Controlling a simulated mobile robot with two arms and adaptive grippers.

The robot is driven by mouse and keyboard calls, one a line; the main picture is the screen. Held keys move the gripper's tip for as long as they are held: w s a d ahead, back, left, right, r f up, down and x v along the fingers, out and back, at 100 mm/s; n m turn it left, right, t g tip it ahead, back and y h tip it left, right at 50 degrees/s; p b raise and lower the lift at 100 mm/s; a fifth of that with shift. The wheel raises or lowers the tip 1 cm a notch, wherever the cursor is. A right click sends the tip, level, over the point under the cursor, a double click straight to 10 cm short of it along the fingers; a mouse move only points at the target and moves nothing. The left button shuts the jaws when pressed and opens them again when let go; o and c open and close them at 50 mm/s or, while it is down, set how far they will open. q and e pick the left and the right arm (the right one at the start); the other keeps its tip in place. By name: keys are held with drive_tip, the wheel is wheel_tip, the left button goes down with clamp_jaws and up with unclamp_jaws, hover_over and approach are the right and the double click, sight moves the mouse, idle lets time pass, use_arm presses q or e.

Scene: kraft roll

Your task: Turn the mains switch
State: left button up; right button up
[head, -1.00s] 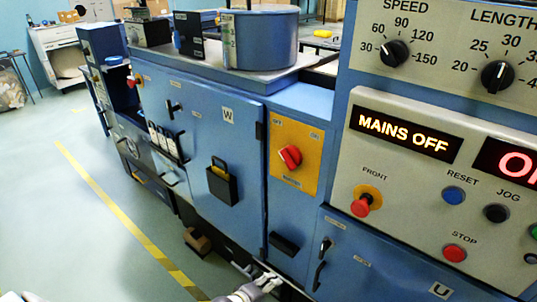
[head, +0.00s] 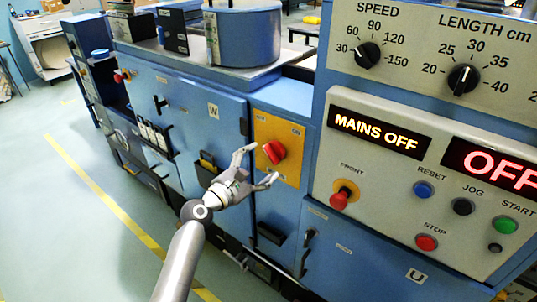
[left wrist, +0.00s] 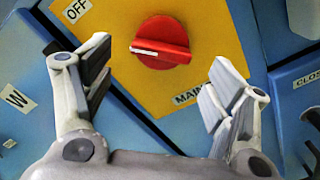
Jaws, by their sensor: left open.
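The mains switch is a red rotary knob (head: 274,152) on a yellow plate (head: 292,134) on the blue cabinet front. In the left wrist view the red knob (left wrist: 163,42) has a white pointer line lying nearly level, its end at the knob's left. An OFF label sits at the upper left of the yellow plate (left wrist: 205,22), and a partly hidden MAINS label is below the knob. My left gripper (head: 262,166) is open, its fingers spread in front of the plate at the knob's lower left. In the wrist view its fingertips (left wrist: 160,72) flank the knob, apart from it. My right gripper is out of view.
A lit display (head: 378,132) reads MAINS OFF, and another (head: 500,172) reads OFF. A red FRONT button (head: 339,199) and several other buttons are on the grey panel to the right. A black handle (head: 304,250) is below. Open floor (head: 100,240) lies to the left.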

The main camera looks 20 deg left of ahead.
sight(269, 156)
use_arm(q)
drive_tip(key=shift+x, duration=2.45)
drive_tip(key=shift+c, duration=0.3)
drive_tip(key=c, duration=1)
